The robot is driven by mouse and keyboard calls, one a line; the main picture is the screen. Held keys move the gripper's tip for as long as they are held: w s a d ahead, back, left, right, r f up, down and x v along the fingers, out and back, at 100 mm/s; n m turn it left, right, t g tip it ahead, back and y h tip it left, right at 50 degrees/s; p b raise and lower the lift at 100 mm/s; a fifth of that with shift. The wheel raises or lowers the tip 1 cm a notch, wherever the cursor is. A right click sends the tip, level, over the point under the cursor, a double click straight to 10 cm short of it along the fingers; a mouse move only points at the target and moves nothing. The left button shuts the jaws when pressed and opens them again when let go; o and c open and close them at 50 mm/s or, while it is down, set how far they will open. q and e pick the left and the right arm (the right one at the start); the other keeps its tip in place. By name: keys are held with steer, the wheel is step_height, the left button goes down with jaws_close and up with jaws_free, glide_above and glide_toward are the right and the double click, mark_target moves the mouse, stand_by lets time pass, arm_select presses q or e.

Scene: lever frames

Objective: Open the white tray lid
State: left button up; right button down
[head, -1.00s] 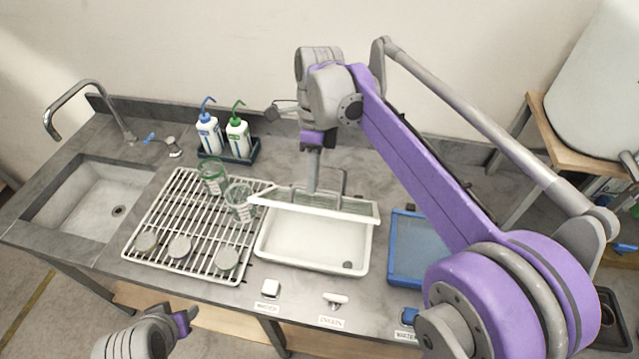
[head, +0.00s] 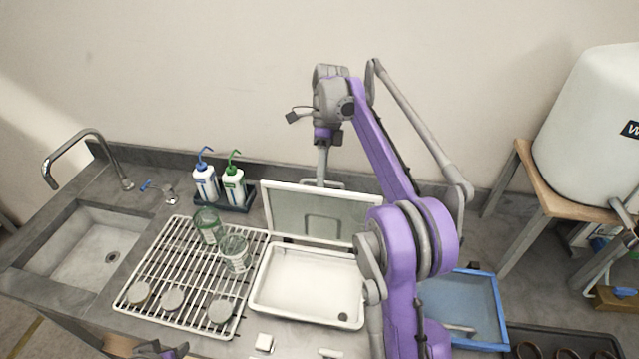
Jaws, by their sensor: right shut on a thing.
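The white tray (head: 256,296) sits on the counter with its inside exposed. Its lid (head: 290,213), a pale panel with a white rim, stands steeply raised along the tray's back edge. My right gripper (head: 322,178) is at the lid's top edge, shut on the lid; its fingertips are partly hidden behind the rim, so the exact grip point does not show. My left gripper (head: 160,351) is at the bottom left edge, mostly cut off, away from the tray; its jaws cannot be made out.
A white rack (head: 187,262) with two glass beakers and several round grey pieces lies left of the tray. Two wash bottles (head: 205,183) stand behind it. A sink (head: 85,250) is far left. A blue tray (head: 470,300) lies right, partly behind my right arm.

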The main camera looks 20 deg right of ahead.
steer(key=shift+w+d+f, duration=0.15)
steer(key=shift+w+f, duration=0.1)
steer(key=shift+w, duration=0.15)
steer(key=c, duration=0.9)
jaws_free()
steer(key=shift+w+g, duration=0.1)
steer(key=shift+g, duration=0.2)
steer(key=shift+r, duration=0.1)
